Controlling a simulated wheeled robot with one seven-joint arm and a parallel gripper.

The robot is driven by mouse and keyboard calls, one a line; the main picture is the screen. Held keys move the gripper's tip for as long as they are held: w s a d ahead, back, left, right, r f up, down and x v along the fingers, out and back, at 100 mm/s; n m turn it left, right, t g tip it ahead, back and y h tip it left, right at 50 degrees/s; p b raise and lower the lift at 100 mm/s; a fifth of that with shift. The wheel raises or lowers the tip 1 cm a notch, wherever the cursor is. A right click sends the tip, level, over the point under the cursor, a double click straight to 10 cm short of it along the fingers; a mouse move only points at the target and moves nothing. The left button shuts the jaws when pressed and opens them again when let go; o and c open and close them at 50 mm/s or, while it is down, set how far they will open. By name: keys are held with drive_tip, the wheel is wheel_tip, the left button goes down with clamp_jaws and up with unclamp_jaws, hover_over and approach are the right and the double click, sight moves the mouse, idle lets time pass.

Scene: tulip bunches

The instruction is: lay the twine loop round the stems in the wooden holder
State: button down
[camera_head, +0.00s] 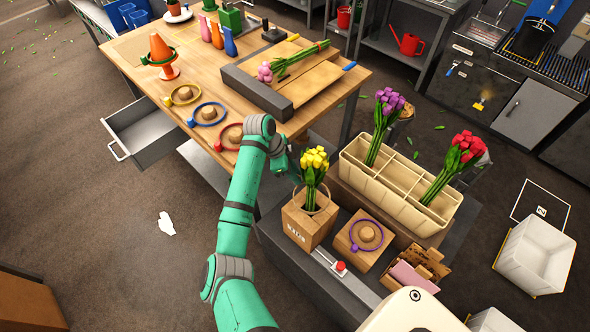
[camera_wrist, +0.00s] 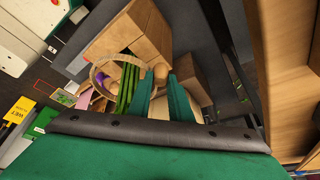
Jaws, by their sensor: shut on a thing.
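The wooden holder (camera_head: 304,231) is an open box on the dark bench. Yellow tulips (camera_head: 314,160) stand upright in it. My gripper (camera_head: 293,172) is behind and left of the blooms, partly hidden by them. In the wrist view my gripper (camera_wrist: 162,98) has its green fingers closed about a small wooden knob (camera_wrist: 160,72) of the pale twine loop (camera_wrist: 93,74). The green stems (camera_wrist: 128,88) show inside the loop's outline. In the head view a thin pale ring shows around the stems near the holder's top. Its exact height above the rim is hard to tell.
A cream divided crate (camera_head: 395,189) with purple and red tulips stands right of the holder. A wooden block with a purple loop (camera_head: 366,235) is close by. The wooden table (camera_head: 190,61) behind bears more loops and pink tulips. A red button (camera_head: 340,266) sits in front.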

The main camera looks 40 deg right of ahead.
drive_tip(key=f, duration=0.4)
drive_tip(key=shift+s+a+f, duration=0.25)
drive_tip(key=shift+a+f, duration=0.1)
drive_tip(key=shift+f, duration=0.05)
drive_tip(key=shift+s+d, duration=0.1)
drive_tip(key=shift+s, duration=0.05)
drive_tip(key=c, duration=1.5)
unclamp_jaws()
drive_tip(key=shift+c, duration=0.2)
drive_tip(key=v, duration=1.1)
